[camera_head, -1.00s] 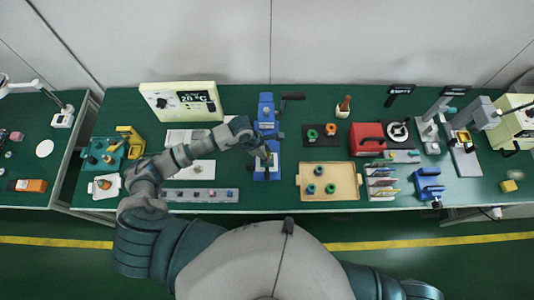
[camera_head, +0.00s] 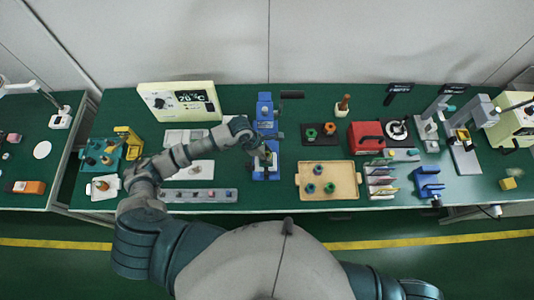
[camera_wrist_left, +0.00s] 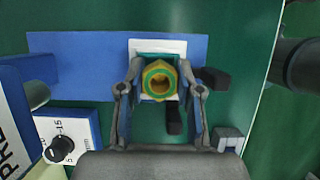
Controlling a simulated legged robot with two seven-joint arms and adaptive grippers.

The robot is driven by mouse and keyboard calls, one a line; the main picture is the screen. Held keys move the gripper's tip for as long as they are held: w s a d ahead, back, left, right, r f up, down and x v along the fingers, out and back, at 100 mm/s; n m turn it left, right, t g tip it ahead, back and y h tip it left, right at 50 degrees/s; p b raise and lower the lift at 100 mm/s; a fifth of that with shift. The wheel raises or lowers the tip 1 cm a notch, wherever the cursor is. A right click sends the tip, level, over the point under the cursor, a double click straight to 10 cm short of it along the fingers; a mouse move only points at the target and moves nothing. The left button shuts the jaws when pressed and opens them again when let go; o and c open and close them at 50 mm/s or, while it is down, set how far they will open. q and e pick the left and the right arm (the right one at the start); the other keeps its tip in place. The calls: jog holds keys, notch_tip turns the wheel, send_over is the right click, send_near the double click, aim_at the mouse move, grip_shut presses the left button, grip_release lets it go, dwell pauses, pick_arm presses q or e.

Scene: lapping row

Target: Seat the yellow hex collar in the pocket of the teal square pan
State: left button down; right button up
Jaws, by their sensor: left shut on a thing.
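My left gripper (camera_wrist_left: 160,90) is shut on the yellow hex collar (camera_wrist_left: 159,69), which shows a green ring and a round bore from above. The teal square pan (camera_wrist_left: 145,56) lies under the collar, on a white plate (camera_wrist_left: 178,46) on a blue base. The collar covers the pan's pocket, and I cannot tell whether it is seated or just above. In the head view my left gripper (camera_head: 264,158) is over the front of the blue press (camera_head: 265,125), where collar and pan are too small to make out. My right gripper is out of view.
A grey strip with small parts (camera_head: 198,196) lies at the front left. The press handle (camera_head: 292,94) sticks out rightward.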

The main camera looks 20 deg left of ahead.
pick_arm(q)
jog(key=shift+f, duration=0.45)
jog(key=shift+r, duration=0.2)
jog(key=shift+r, duration=0.2)
jog(key=shift+b, duration=0.5)
dwell(1.4)
jog(key=shift+f+b, duration=0.8)
jog(key=shift+f, duration=0.15)
jog(key=c, duration=0.7)
grip_release()
jog(key=shift+a, duration=0.1)
